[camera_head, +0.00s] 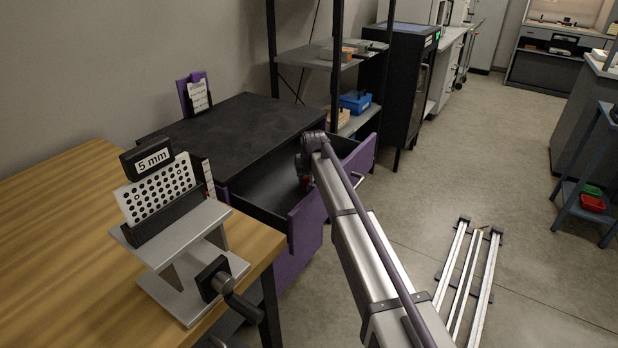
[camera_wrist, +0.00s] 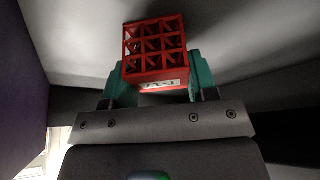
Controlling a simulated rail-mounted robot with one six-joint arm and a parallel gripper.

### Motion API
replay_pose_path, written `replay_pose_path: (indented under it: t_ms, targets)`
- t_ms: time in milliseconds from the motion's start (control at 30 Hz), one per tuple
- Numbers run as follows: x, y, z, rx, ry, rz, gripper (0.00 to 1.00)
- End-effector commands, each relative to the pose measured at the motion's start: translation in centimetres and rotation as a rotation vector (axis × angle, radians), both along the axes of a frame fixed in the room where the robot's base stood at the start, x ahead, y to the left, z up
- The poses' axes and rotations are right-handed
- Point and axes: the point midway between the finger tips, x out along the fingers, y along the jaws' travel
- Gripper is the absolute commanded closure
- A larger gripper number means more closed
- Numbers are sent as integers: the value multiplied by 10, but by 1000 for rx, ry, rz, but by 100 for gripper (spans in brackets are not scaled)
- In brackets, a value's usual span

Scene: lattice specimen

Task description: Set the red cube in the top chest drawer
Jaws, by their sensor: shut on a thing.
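The red cube (camera_wrist: 155,44) is an open lattice block with a small white label on one side. In the wrist view my gripper (camera_wrist: 158,78) has its two teal fingers shut on it, one on each side. The top chest drawer (camera_head: 265,190) is pulled out from the black-topped chest (camera_head: 235,135) and has a purple front. In the head view my arm reaches over the drawer, with its end at or inside the drawer opening. A small bit of red shows under the arm there. I cannot tell whether the cube touches the drawer floor.
A wooden table (camera_head: 60,215) at left holds a metal stand with a dotted plate (camera_head: 158,190) and a "5 mm" sign. A shelf rack (camera_head: 335,60) with a blue bin (camera_head: 356,102) stands behind. Metal rails (camera_head: 468,265) lie on the floor at right.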

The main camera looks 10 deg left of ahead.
Motion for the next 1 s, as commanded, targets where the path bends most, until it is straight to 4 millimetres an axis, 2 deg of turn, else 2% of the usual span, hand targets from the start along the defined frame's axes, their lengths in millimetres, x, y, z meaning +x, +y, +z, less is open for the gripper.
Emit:
replay_pose_path:
  t_ms: [33,267,567,667,767,1000]
  targets:
    - [0,0,-1,0,0,0,44]
    - [0,0,0,0,0,0,22]
    - [0,0,4,0,0,0,22]
    - [-4,-1,16,0,0,0,22]
    - [-11,-4,38,0,0,0,22]
    - [-34,-11,99,0,0,0,22]
